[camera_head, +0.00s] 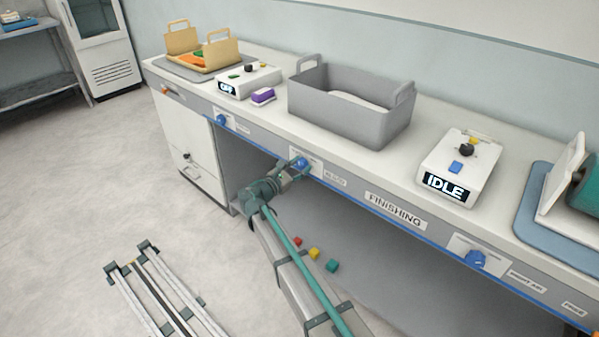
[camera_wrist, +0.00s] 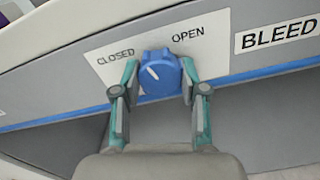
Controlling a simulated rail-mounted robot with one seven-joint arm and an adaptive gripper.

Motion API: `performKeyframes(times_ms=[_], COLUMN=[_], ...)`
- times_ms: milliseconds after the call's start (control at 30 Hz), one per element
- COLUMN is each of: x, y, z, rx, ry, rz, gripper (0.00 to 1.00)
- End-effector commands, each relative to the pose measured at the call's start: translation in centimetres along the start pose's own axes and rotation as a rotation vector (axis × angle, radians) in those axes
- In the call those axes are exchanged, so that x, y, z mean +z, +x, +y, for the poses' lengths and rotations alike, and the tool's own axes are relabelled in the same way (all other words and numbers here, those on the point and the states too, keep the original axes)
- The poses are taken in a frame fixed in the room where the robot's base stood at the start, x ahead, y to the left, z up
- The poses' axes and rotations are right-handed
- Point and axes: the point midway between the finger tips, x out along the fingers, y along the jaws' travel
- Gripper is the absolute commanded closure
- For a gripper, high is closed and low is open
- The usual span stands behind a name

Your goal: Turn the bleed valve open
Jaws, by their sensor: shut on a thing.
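The bleed valve is a blue knob (camera_wrist: 158,74) on a white plate marked CLOSED and OPEN, beside a BLEED label (camera_wrist: 279,36). Its white pointer line leans up and left, towards CLOSED. My gripper (camera_wrist: 160,84) is shut on the knob, one finger on its left side and one on its right. In the head view the knob (camera_head: 301,163) shows at the bench front, with my gripper (camera_head: 295,168) at it; the fingertips are small there and partly hidden by the arm.
Other blue knobs sit on the same bench front, at left (camera_head: 221,119) and right (camera_head: 475,260). Above are a grey bin (camera_head: 345,110) and a white box reading IDLE (camera_head: 458,165). Small coloured blocks (camera_head: 314,253) lie below the bench. The space under the bench top is open.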

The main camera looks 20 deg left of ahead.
Motion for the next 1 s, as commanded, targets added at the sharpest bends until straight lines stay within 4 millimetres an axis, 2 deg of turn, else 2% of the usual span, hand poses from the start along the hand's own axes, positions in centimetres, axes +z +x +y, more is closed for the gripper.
performKeyframes(times_ms=[100,1000], x=[-0.44,-0.36], y=[-0.04,-0.04], z=[-0.13,-0.04], rx=[0.001,0.0], ry=[0.113,0.932], rz=[0.0,0.001], gripper=[0.92,0.92])
